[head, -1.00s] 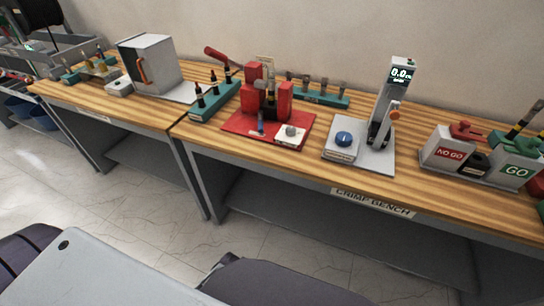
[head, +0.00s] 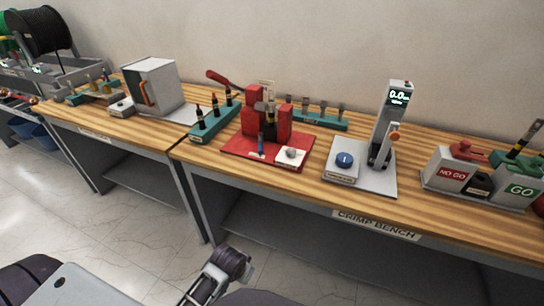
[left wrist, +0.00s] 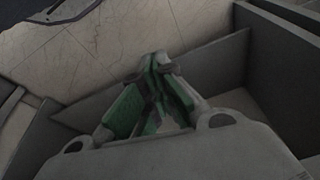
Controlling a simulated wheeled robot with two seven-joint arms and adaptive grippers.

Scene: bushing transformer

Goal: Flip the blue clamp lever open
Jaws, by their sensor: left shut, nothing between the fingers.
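A small blue lever (head: 261,146) stands upright at the front of the red crimping fixture (head: 238,148) on the crimp bench. I cannot tell from here whether it is the clamp lever or how it is latched. A round blue knob (head: 344,160) sits on the grey tester to the right. My left gripper (left wrist: 157,62) shows in the left wrist view with its green-padded fingers shut and empty. It is low, apart from the fixture, with floor and grey bench panels beyond it. My right gripper is not in view.
The crimp bench's front edge (head: 376,226) lies between my arm and the fixture. The tester column (head: 392,120) and the NO GO and GO blocks (head: 452,168) stand to the right. A teal rack (head: 213,120) stands left of the fixture. Bare wood lies along the front.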

